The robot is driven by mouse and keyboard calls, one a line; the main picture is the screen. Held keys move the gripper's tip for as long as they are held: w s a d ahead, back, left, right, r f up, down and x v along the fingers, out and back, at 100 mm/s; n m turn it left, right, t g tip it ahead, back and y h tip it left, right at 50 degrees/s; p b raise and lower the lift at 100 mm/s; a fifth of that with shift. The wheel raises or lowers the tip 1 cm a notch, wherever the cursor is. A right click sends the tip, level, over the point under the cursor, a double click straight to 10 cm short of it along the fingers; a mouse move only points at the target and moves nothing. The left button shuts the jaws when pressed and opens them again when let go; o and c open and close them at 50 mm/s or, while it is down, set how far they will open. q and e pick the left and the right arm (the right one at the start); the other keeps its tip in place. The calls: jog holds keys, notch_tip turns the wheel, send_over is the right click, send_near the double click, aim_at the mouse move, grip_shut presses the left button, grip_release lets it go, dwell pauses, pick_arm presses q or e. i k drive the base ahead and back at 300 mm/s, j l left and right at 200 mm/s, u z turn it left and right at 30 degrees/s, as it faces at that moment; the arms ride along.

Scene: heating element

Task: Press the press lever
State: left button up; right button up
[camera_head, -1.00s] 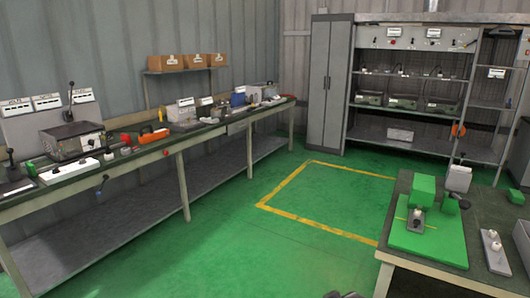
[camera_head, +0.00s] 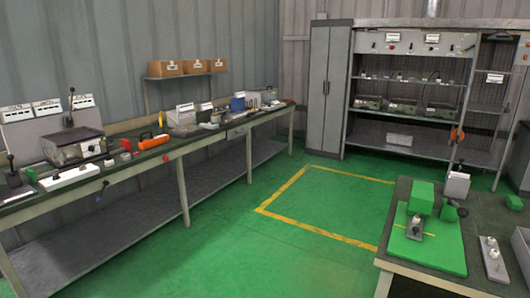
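Several upright levers show, and I cannot tell for certain which one is the press lever. One black-knobbed lever (camera_head: 71,101) rises behind a grey box-shaped device (camera_head: 72,144) on the long left bench. Another dark lever (camera_head: 11,163) stands at the bench's near left end. On the right table, a green block fixture (camera_head: 422,199) stands on a green plate (camera_head: 443,243), with a small metal and white part (camera_head: 416,228) in front of it. Neither of my grippers is in view, so nothing is seen touching any lever.
The long left bench (camera_head: 160,160) carries an orange tool (camera_head: 152,141), a white strip (camera_head: 70,177) and small devices. The right table (camera_head: 440,281) holds a grey plate with white parts (camera_head: 492,258). A grey cabinet (camera_head: 328,90) and shelving stand behind. The yellow-marked green floor (camera_head: 325,205) is clear.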

aim_at(463, 212)
jog(key=z, duration=1.25)
